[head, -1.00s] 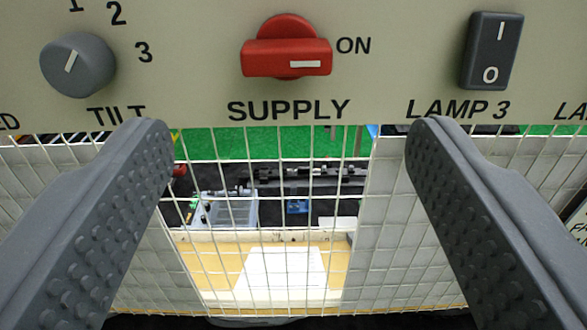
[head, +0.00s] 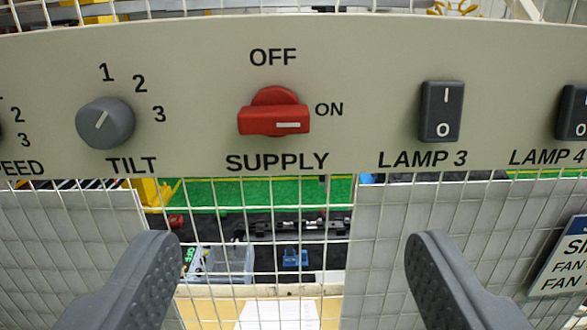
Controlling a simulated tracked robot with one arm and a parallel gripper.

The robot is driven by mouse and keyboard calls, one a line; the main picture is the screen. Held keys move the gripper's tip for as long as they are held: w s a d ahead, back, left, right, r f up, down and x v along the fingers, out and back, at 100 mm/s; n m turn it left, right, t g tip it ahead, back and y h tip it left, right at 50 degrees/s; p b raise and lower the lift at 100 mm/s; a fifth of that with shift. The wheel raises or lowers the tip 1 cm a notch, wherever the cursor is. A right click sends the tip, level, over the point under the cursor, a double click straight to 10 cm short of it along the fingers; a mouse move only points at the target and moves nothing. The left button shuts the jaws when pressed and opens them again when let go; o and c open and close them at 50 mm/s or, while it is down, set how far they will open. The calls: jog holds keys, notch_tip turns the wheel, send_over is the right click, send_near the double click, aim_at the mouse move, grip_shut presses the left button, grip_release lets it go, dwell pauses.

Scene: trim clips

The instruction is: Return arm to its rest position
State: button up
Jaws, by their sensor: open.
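My gripper (head: 292,260) shows at the bottom of the head view, its two grey fingers wide apart with nothing between them. It is below the control panel (head: 350,60) in the picture and touches none of the knobs. The red SUPPLY switch (head: 272,120) sits above the gap between the fingers, with its white mark pointing toward ON. The rest of my arm is hidden.
The panel also carries the grey TILT knob (head: 105,122), the LAMP 3 rocker (head: 441,112) and the LAMP 4 rocker (head: 573,112). A white wire grid (head: 335,235) hangs below it. A sign (head: 562,262) is at the right edge. A blue-grey bin (head: 230,262) shows behind the grid.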

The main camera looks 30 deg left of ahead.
jog(key=s+d+f+m+h+b, duration=0.1)
jog(key=d+f+m+h+b, duration=0.1)
jog(key=d+f, duration=0.5)
jog(key=s+d+f+m+h+b, duration=0.1)
jog(key=d+f+m+h+b, duration=0.1)
jog(key=d+f, duration=0.5)
jog(key=s+d+f+m+h+b, duration=0.1)
jog(key=d+f+h+b, duration=0.3)
jog(key=d, duration=1.2)
notch_tip(320, 180, down, 3)
jog(key=shift+d+r+m+h, duration=0.1)
jog(key=shift+d+m+h, duration=0.05)
jog(key=shift+m+h, duration=0.35)
jog(key=shift+s, duration=0.1)
